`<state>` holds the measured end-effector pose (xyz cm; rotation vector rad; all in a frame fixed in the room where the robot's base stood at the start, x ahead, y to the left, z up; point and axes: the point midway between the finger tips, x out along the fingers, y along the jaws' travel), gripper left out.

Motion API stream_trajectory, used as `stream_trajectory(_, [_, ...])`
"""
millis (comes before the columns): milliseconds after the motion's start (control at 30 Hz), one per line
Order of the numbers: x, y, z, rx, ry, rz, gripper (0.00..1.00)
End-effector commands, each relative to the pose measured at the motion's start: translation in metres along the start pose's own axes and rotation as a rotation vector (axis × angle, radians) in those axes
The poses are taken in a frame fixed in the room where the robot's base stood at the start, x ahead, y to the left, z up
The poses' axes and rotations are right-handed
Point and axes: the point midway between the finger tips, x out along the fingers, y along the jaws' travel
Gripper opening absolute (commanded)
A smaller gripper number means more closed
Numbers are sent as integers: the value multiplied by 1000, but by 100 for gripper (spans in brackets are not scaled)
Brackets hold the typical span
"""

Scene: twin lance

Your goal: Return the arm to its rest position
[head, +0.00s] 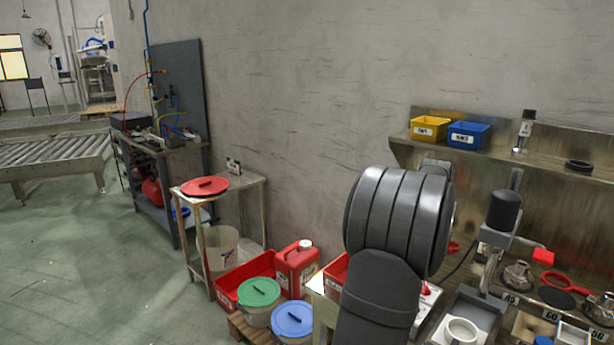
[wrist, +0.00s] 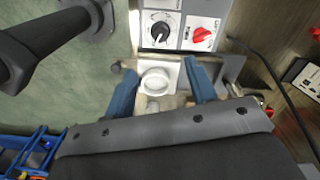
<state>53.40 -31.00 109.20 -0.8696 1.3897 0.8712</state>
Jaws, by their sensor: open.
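My gripper (wrist: 160,70) shows in the wrist view with its two blue fingers spread apart. Nothing is held between them. A white round cup-like piece (wrist: 154,84) on a pale base appears in the gap between the fingers; I cannot tell how far below them it lies. In the head view my dark grey arm links rise in the middle right and cover part of the bench. My gripper is not clearly visible there. A white ring-shaped cup (head: 460,331) stands in a grey tray at the bottom right.
A control panel with a black knob (wrist: 160,30) and a red knob (wrist: 203,36) lies beyond the fingers. A yellow bin (head: 430,129) and a blue bin (head: 468,135) stand on the back shelf. Lidded buckets and a red jerrycan (head: 297,268) stand left of my arm.

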Motion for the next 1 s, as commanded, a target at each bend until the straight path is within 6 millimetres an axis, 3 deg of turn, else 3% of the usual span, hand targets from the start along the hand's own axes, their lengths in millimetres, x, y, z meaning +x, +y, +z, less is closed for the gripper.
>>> stream_trajectory(600, [121, 1, 0, 0, 0, 3, 52])
stream_trajectory(800, [142, 0, 0, 0, 1, 0, 52])
stream_trajectory(1000, [148, 0, 0, 0, 1, 0, 52])
